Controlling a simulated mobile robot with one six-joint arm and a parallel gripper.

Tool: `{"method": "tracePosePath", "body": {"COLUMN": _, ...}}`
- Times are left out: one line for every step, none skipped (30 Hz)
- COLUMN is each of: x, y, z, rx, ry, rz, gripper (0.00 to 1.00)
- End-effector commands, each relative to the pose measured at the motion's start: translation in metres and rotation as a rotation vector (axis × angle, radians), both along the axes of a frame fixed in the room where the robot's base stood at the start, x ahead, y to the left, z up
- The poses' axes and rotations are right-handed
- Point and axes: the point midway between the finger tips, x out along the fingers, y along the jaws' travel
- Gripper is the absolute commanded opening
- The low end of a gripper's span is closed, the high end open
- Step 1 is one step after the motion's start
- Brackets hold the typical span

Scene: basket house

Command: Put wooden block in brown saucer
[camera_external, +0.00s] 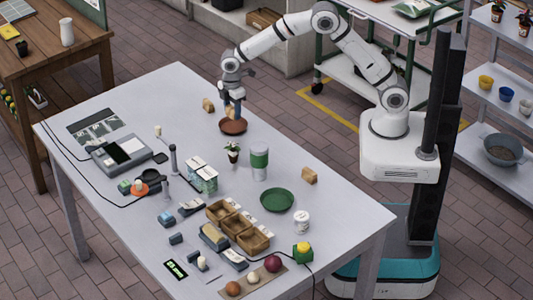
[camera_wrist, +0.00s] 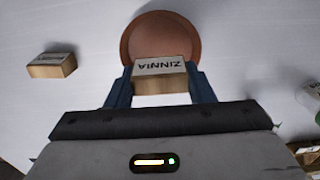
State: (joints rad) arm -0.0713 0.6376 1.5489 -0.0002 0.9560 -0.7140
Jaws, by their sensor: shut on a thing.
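My gripper (camera_external: 232,108) is shut on a wooden block, which shows between the fingers in the wrist view (camera_wrist: 160,68) with the word ZINNIA on its white face. The brown saucer (camera_external: 233,126) lies on the table's far part, and its round bowl also shows in the wrist view (camera_wrist: 158,27). The held block is over the saucer's near edge in the wrist view; I cannot tell whether it touches the saucer. A second wooden block (camera_external: 208,105) stands just left of the saucer, also in the wrist view (camera_wrist: 52,65). A third block (camera_external: 309,176) lies farther right.
A green saucer (camera_external: 277,200) and a tray of wooden boxes (camera_external: 238,226) are farther forward. The table around the brown saucer is mostly clear.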

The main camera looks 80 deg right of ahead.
Motion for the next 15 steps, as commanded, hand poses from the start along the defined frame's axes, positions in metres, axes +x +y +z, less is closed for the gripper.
{"method": "tracePosePath", "body": {"x": 0.000, "y": 0.000, "z": -0.005, "rx": 0.000, "ry": 0.001, "rz": 0.000, "gripper": 0.27}}
{"method": "tracePosePath", "body": {"x": 0.000, "y": 0.000, "z": -0.008, "rx": 0.000, "ry": 0.000, "rz": 0.000, "gripper": 0.27}}
{"method": "tracePosePath", "body": {"x": 0.000, "y": 0.000, "z": -0.010, "rx": 0.000, "ry": 0.000, "rz": 0.000, "gripper": 0.27}}
{"method": "tracePosePath", "body": {"x": 0.000, "y": 0.000, "z": -0.012, "rx": 0.000, "ry": 0.000, "rz": 0.000, "gripper": 0.27}}
{"method": "tracePosePath", "body": {"x": 0.000, "y": 0.000, "z": -0.014, "rx": 0.000, "ry": 0.001, "rz": 0.000, "gripper": 0.27}}
{"method": "tracePosePath", "body": {"x": -0.001, "y": 0.000, "z": -0.018, "rx": 0.000, "ry": 0.001, "rz": 0.000, "gripper": 0.27}}
{"method": "tracePosePath", "body": {"x": -0.001, "y": 0.000, "z": -0.022, "rx": -0.001, "ry": 0.002, "rz": 0.000, "gripper": 0.27}}
{"method": "tracePosePath", "body": {"x": -0.001, "y": 0.000, "z": -0.026, "rx": 0.000, "ry": 0.001, "rz": 0.000, "gripper": 0.27}}
{"method": "tracePosePath", "body": {"x": -0.001, "y": 0.000, "z": -0.032, "rx": -0.001, "ry": 0.002, "rz": 0.000, "gripper": 0.27}}
{"method": "tracePosePath", "body": {"x": -0.001, "y": 0.000, "z": -0.036, "rx": 0.000, "ry": 0.003, "rz": 0.000, "gripper": 0.27}}
{"method": "tracePosePath", "body": {"x": 0.000, "y": 0.000, "z": -0.041, "rx": 0.000, "ry": 0.001, "rz": 0.000, "gripper": 0.27}}
{"method": "tracePosePath", "body": {"x": 0.000, "y": 0.000, "z": -0.045, "rx": 0.000, "ry": 0.001, "rz": 0.000, "gripper": 0.27}}
{"method": "tracePosePath", "body": {"x": 0.000, "y": 0.000, "z": -0.047, "rx": 0.000, "ry": 0.001, "rz": 0.000, "gripper": 0.27}}
{"method": "tracePosePath", "body": {"x": 0.000, "y": 0.000, "z": -0.048, "rx": 0.000, "ry": 0.000, "rz": 0.000, "gripper": 0.27}}
{"method": "tracePosePath", "body": {"x": 0.000, "y": 0.000, "z": -0.048, "rx": 0.000, "ry": -0.001, "rz": 0.000, "gripper": 0.27}}
